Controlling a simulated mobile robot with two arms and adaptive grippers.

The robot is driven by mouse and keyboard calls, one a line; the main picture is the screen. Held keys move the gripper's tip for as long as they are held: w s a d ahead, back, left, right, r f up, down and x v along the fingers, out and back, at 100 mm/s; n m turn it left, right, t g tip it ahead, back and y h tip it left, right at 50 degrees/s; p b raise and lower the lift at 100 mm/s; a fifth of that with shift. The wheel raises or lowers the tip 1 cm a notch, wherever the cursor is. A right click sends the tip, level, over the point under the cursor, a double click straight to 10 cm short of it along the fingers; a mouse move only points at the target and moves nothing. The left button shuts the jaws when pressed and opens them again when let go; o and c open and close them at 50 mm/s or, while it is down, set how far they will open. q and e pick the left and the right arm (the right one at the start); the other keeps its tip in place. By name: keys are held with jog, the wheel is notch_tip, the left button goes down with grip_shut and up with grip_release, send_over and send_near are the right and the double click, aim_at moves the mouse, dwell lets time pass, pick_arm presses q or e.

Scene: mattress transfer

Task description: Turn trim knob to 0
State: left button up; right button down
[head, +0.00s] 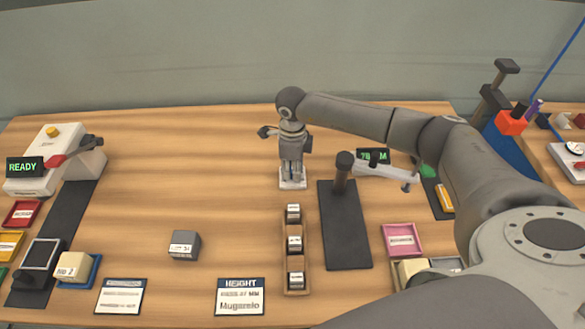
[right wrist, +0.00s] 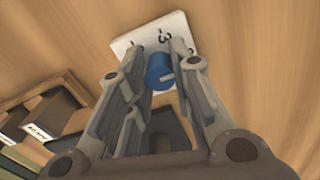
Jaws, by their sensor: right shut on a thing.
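The trim knob (right wrist: 160,71) is a blue cylinder on a small white base plate (right wrist: 128,44) with dark numbers, one reading like 3, in the right wrist view. My right gripper (right wrist: 166,64) points down over it, its fingers shut on the knob's two sides. In the head view, my right gripper (head: 292,170) stands upright over the white plate (head: 292,184) and hides the knob. The knob's exact setting cannot be read, and the 0 mark cannot be made out. My left gripper is not in view.
A wooden tray (head: 296,267) of labelled blocks lies just in front of the plate. A dark stand with a post (head: 343,225) is to the right, near a display (head: 373,156). A grey block (head: 184,245) lies left. The table's left middle is clear.

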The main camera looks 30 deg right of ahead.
aim_at(292, 170)
jog(key=c, duration=1.3)
grip_release()
jog(key=shift+o, duration=0.2)
jog(key=shift+r, duration=0.1)
notch_tip(292, 170, up, 12)
